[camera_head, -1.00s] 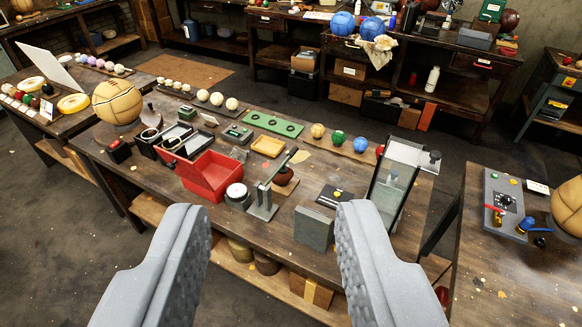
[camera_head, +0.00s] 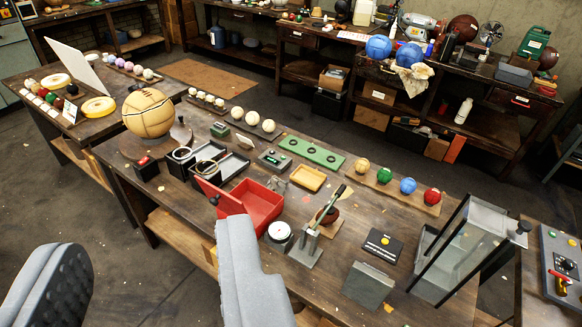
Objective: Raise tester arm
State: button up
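The tester (camera_head: 305,250) is a small grey metal stand near the front edge of the middle workbench. Its arm (camera_head: 329,207) is a thin lever that slants up to the right and ends in a dark grip. A dark red ball (camera_head: 332,216) sits on a wooden base just behind it, partly hidden by the lever. My gripper (camera_head: 155,245) is open and empty, with its two grey fingers wide apart at the lower left. The right finger is left of the tester in the picture, apart from its arm.
A red open box (camera_head: 262,205) and a round white-topped pot (camera_head: 279,232) stand left of the tester. A grey block (camera_head: 367,286) and a glass case (camera_head: 462,255) stand to its right. A large tan ball (camera_head: 148,112) is at the bench's left end.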

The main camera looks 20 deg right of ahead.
aim_at(329, 210)
jog(key=u, duration=0.2)
jog(key=i, duration=1.1)
jog(key=z, duration=0.55)
jog(key=i, duration=0.6)
jog(key=z, duration=0.5)
